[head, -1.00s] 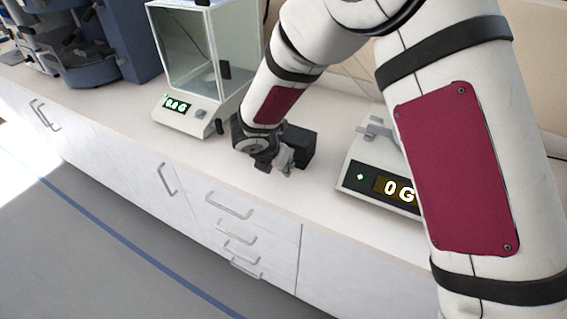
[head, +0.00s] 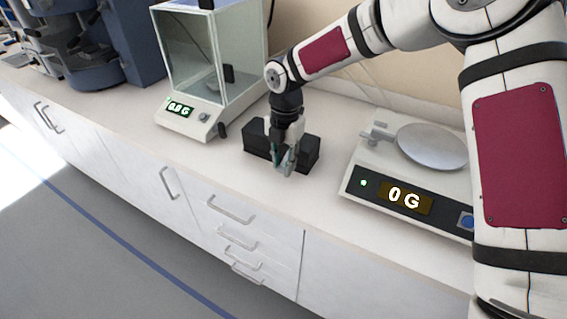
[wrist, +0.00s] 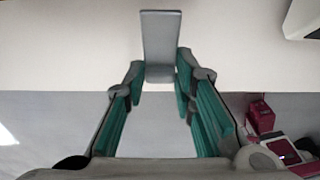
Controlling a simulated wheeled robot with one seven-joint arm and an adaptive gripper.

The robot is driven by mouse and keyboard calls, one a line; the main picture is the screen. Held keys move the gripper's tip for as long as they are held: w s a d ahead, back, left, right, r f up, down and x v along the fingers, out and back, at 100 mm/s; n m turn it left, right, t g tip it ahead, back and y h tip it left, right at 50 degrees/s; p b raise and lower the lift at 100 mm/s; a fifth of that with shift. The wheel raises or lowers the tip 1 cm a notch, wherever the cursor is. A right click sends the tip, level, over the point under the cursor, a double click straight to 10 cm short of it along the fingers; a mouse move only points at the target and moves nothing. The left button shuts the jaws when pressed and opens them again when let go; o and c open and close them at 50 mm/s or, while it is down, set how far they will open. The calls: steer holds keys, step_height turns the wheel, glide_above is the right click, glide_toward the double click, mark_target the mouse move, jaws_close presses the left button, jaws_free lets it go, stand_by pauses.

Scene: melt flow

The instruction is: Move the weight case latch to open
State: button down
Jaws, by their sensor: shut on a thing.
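The weight case is a black block (head: 304,153) on the counter between the two balances. My gripper (head: 285,166) is at its front face, pointing down, and hides the middle of it. In the wrist view my gripper's green-padded fingers (wrist: 160,76) are shut on a flat grey piece, which I take to be the latch (wrist: 161,38). The latch extends up the picture from between the fingertips. In the head view my fingers hide the latch, so its angle is not clear there.
A glass-walled balance (head: 188,118) stands to the left of the case. A flat scale with a round pan (head: 432,146) reading 0 G stands to the right. The counter's front edge and the drawers (head: 230,235) are just below my gripper.

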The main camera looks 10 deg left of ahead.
stand_by(0.4)
steer(key=c, duration=1.3)
jaws_free()
steer(key=r, duration=1.2)
steer(key=shift+w+d, duration=0.15)
steer(key=shift+w, duration=0.2)
